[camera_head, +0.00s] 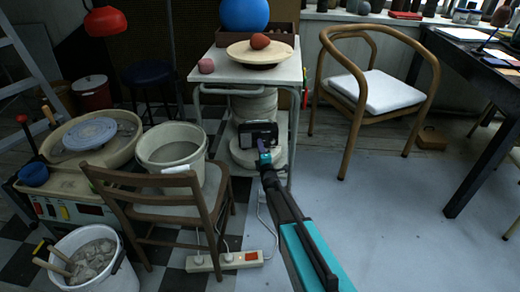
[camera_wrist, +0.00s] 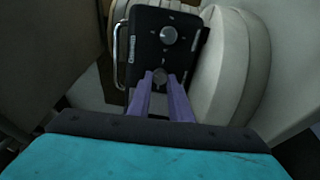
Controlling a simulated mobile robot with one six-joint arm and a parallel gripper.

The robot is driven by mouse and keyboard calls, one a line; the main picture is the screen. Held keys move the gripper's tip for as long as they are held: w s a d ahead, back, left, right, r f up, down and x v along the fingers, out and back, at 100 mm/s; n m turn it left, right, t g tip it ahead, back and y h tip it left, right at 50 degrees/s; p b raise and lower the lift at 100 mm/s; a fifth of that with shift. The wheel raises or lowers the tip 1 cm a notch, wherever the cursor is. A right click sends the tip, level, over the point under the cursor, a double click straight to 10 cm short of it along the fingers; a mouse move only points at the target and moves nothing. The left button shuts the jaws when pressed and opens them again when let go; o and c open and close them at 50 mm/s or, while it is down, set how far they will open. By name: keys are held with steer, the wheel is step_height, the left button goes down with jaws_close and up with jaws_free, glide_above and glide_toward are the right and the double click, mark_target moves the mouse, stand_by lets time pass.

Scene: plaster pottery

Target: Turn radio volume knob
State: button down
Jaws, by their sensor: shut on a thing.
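A black radio (camera_head: 258,134) stands on the lower shelf of the white trolley in the head view. The wrist view shows its dark front face (camera_wrist: 190,52) with two round grey knobs. One knob (camera_wrist: 169,35) is bare and clear of my gripper. The other knob (camera_wrist: 160,77) sits between the fingertips of my gripper (camera_wrist: 160,82), whose two purple fingers are closed on it. In the head view my gripper (camera_head: 262,150) reaches the radio's front, and the small knobs cannot be made out there.
Pale round plaster pieces (camera_wrist: 226,65) stand close beside and behind the radio. The white trolley (camera_head: 212,68) has a shelf top above it. A wooden chair (camera_head: 195,185) and a power strip (camera_head: 225,262) are to the left.

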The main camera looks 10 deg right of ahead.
steer(key=n+b, duration=0.2)
steer(key=n, duration=0.3)
steer(key=shift+n+g, duration=0.3)
steer(key=shift+n, duration=0.1)
steer(key=c, duration=1.6)
jaws_free()
steer(key=shift+s, duration=0.1)
steer(key=shift+s+d+p, duration=0.15)
steer(key=shift+s+p, duration=0.65)
steer(key=shift+s, duration=2.6)
steer(key=shift+s+d+p, duration=0.15)
steer(key=shift+s+p, duration=0.6)
steer(key=shift+s, duration=2.65)
